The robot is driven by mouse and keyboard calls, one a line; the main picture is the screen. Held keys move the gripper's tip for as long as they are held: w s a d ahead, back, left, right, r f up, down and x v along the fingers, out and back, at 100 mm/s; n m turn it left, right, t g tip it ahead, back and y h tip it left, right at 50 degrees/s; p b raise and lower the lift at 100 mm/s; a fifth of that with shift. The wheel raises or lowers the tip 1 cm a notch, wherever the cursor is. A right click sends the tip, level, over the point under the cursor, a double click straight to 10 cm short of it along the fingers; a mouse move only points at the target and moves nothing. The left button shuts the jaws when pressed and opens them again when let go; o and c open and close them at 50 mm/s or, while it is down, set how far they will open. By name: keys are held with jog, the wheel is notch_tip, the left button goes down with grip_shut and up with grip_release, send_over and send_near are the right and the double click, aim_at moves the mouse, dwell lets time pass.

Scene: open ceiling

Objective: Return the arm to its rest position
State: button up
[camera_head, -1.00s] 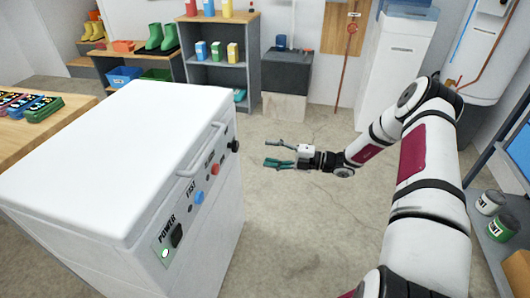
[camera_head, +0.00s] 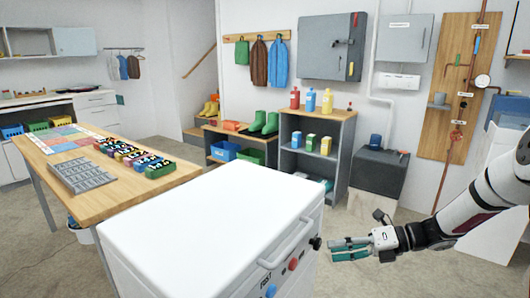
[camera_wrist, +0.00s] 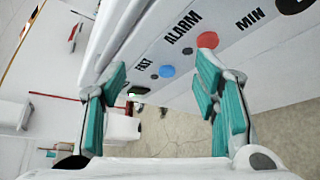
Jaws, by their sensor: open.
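My gripper (camera_head: 349,249) is open and empty in the head view, to the right of the white machine's control panel. Its teal-padded fingers also show in the wrist view (camera_wrist: 160,95), spread wide with nothing between them. My arm reaches in from the right edge of the head view. The white machine (camera_head: 215,205) stands at the front centre with a handle (camera_head: 287,243) along its front top edge. Its red button (camera_head: 293,264) and blue button (camera_head: 270,290) show below the handle. In the wrist view the panel with FAST, ALARM and MIN labels (camera_wrist: 215,45) lies beyond the fingertips.
A wooden table (camera_head: 95,200) with a grey tray and several coloured items stands at the left. A grey shelf (camera_head: 316,160) with bottles and cartons stands behind the machine, with a dark box (camera_head: 380,172) beside it. Open floor (camera_head: 420,275) lies below and right of my gripper.

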jog(key=s+a+r+n+g+h, duration=0.2)
jog(key=s+a+r+n+h, duration=0.15)
jog(key=s+r+n, duration=0.55)
jog(key=s+a+r+n+g+h, duration=0.3)
jog(key=s+r+n+h, duration=0.1)
jog(key=s+n, duration=0.5)
jog(key=s+d+r+n+t+h, duration=0.1)
jog(key=s+d+n+t+h, duration=0.15)
jog(key=s+n, duration=0.65)
jog(key=s+d+r+n+t+h, duration=0.15)
jog(key=s+d+n+h, duration=0.3)
jog(key=s, duration=0.75)
notch_tip(320, 180, up, 23)
jog(key=t+p, duration=0.2)
jog(key=p, duration=1.9)
jog(key=shift+a+r+t+p, duration=0.2)
jog(key=shift+a+t+p, duration=0.1)
jog(key=shift+a+p, duration=0.05)
jog(key=shift+n, duration=0.25)
